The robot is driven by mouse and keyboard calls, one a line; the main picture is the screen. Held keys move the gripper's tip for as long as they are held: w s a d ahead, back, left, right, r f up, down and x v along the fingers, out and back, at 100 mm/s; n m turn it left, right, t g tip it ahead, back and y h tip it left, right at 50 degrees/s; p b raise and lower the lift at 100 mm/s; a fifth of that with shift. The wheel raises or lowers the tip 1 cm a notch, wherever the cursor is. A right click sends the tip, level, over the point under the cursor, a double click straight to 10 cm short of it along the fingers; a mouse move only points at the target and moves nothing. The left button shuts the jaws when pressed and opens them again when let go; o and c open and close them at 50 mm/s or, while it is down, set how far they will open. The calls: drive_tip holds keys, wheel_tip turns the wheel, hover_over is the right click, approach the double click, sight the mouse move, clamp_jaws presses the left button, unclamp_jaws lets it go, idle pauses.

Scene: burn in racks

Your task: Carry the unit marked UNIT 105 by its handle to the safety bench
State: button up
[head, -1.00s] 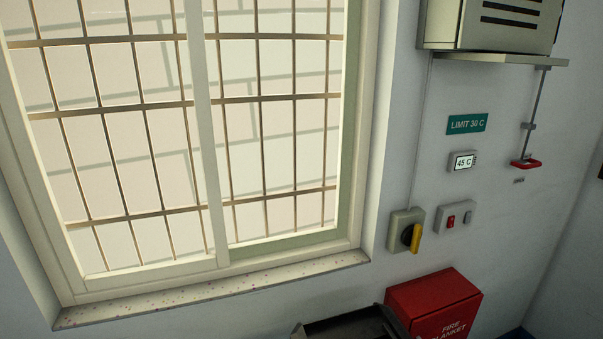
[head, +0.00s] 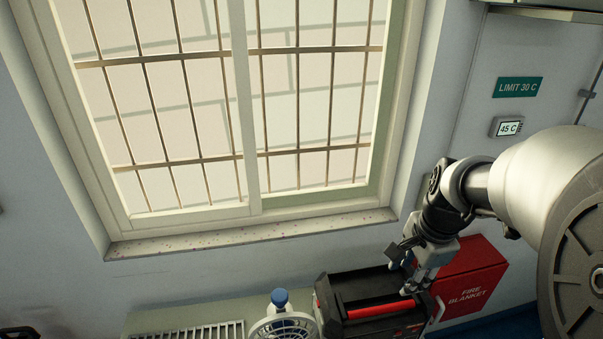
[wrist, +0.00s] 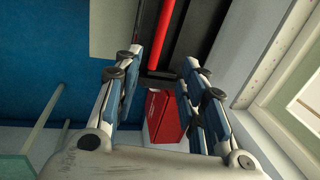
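A black open-topped case (head: 328,300) with a red bar handle (head: 375,310) stands below the window at the bottom of the head view. No unit number can be read on it, so I cannot tell if it is UNIT 105. My gripper (head: 412,288) is over the right end of this case, close to the handle's end. In the wrist view my gripper (wrist: 162,60) has its fingers spread, with nothing held between them. The red handle (wrist: 165,35) shows just beyond the fingertips, roughly in line with the gap. I cannot identify the safety bench.
A red fire blanket box (head: 475,285) is right of the case. A white fan (head: 283,328), a blue-capped bottle (head: 280,298) and a slotted grille (head: 190,333) are to its left. The window sill (head: 250,234) is behind. A "LIMIT 30 C" sign (head: 519,87) and 45 C display (head: 508,127) are on the wall.

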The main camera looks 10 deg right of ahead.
sight(386, 308)
drive_tip(key=w+f+b, duration=0.1)
drive_tip(key=f, duration=0.4)
drive_tip(key=w+f+b, duration=0.1)
drive_tip(key=f+b, duration=0.1)
drive_tip(key=f, duration=0.4)
drive_tip(key=w+f+b, duration=0.1)
drive_tip(key=f+b, duration=0.1)
drive_tip(key=f, duration=0.4)
drive_tip(key=shift+w+d+f, duration=0.1)
drive_tip(key=shift+w+f, duration=0.1)
drive_tip(key=shift+w, duration=0.1)
drive_tip(key=shift+c, duration=0.6)
drive_tip(key=c, duration=0.7)
